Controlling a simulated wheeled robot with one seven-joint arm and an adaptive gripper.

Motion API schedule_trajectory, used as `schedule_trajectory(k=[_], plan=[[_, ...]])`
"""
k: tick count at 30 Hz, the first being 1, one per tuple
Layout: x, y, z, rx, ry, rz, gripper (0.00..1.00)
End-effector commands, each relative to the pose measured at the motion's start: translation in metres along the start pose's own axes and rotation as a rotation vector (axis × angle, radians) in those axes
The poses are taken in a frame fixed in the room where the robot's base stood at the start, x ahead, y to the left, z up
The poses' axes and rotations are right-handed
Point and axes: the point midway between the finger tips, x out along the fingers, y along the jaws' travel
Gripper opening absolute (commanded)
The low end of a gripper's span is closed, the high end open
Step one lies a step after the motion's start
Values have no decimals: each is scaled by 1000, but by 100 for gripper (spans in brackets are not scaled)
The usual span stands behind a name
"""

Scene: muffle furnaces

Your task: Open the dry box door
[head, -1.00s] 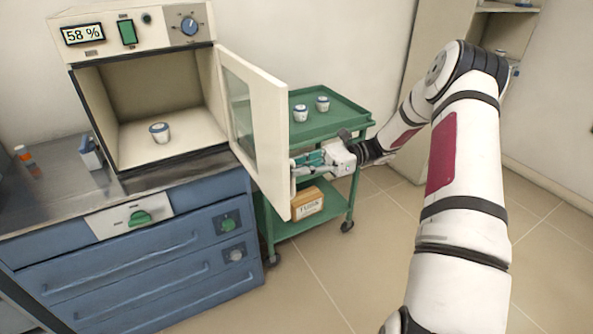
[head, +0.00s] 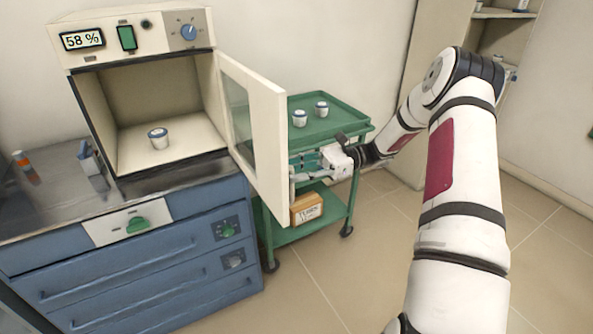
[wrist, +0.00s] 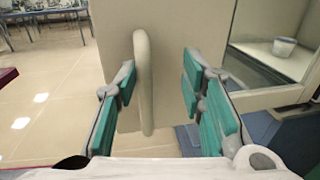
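The dry box (head: 150,60) stands on the bench with a 58 % display. Its cream door (head: 262,130), with a window, is swung wide open to the right, and the chamber is exposed. My gripper (head: 297,168) is at the outer face of the door, by its handle. In the wrist view, the pale bar handle (wrist: 145,85) stands between the two teal-padded fingers of my gripper (wrist: 158,88). The fingers are spread, with visible gaps on both sides of the handle. In the head view the handle is mostly hidden.
A lidded cup (head: 158,138) sits inside the box. A green cart (head: 330,128) with two cups on top and a carton (head: 307,208) below stands behind the door and gripper. Blue drawers (head: 140,260) are under the bench. The floor at right is free.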

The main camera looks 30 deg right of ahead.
Motion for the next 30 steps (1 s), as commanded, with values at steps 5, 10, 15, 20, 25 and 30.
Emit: schedule_trajectory(k=[5, 10, 15, 20, 25, 30], plan=[[0, 0, 0, 0, -1, -2, 32], [-12, -1, 0, 0, -1, -4, 32], [-43, -1, -1, -1, 0, -4, 32], [-76, -1, -1, -2, 0, -3, 32], [-103, -1, -1, -1, -1, -2, 32], [-118, 0, 0, 1, -1, -1, 32]])
